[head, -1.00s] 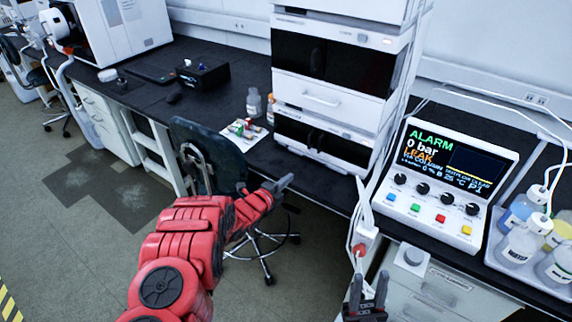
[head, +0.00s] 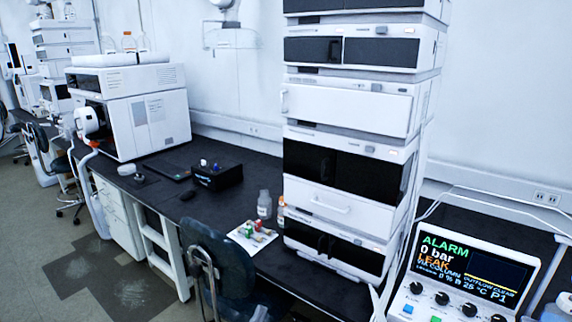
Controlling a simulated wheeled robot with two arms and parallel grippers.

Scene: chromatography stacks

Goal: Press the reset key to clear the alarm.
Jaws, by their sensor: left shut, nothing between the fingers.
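The control unit (head: 403,291) stands at the lower right on the black bench. Its screen (head: 470,268) reads ALARM in green, 0 bar in white and LEAK in orange. Below the screen is a row of dark knobs. A blue key (head: 408,309) and part of a green key (head: 435,319) show at the bottom edge; the rest of the key row is cut off. I cannot read which key is reset. Only the grey tip of my left gripper (head: 258,314) shows at the bottom edge, shut and empty, well left of the unit. My right gripper is out of view.
A tall white and black instrument stack (head: 350,195) stands just left of the unit. A dark chair (head: 222,262) is in front of the bench. Small bottles and a white card with vials (head: 238,236) lie left of the stack. White tubes run above the unit.

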